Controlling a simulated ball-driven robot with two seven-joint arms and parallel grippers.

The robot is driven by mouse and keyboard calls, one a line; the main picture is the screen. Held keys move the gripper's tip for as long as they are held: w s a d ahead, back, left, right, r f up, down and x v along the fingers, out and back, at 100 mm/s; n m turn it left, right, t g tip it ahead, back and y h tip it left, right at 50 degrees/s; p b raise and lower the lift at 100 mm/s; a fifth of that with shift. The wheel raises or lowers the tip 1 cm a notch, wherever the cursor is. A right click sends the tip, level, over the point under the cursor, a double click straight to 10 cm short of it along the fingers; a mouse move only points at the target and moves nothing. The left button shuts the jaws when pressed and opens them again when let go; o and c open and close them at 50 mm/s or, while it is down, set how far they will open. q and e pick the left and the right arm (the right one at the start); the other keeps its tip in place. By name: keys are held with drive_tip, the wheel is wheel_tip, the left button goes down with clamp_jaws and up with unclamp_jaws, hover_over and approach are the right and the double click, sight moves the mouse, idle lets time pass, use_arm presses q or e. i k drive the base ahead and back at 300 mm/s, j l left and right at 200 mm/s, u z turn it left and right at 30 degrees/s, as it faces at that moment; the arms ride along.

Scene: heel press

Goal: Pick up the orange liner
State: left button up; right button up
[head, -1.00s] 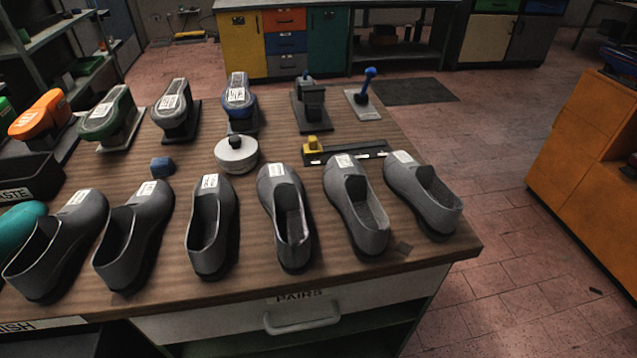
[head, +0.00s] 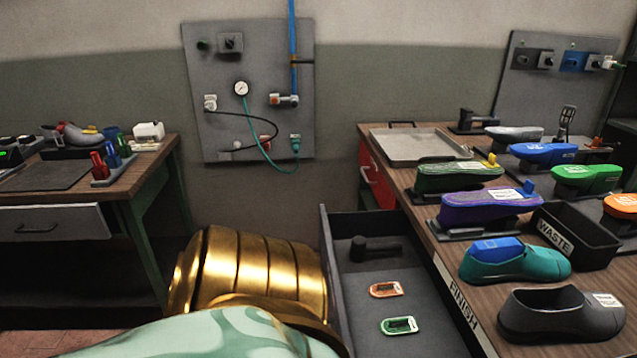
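A small flat orange piece with a dark opening, which looks like the orange liner (head: 386,289), lies in an open grey drawer (head: 357,338). A similar green piece (head: 399,326) lies just nearer to me, apart from it. Neither of my grippers shows in the head view. A gold and mint-green arm part, which looks like mine, fills the lower middle just left of the drawer and covers part of its left side.
A black hammer (head: 374,249) lies at the drawer's far end. The workbench at right holds a metal tray (head: 417,148), several shoe lasts, a black WASTE bin (head: 573,236), a teal shoe (head: 514,266) and a grey shoe (head: 560,316). Another bench stands at left.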

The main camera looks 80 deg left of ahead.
sight(388, 289)
drive_tip(key=u, duration=1.9)
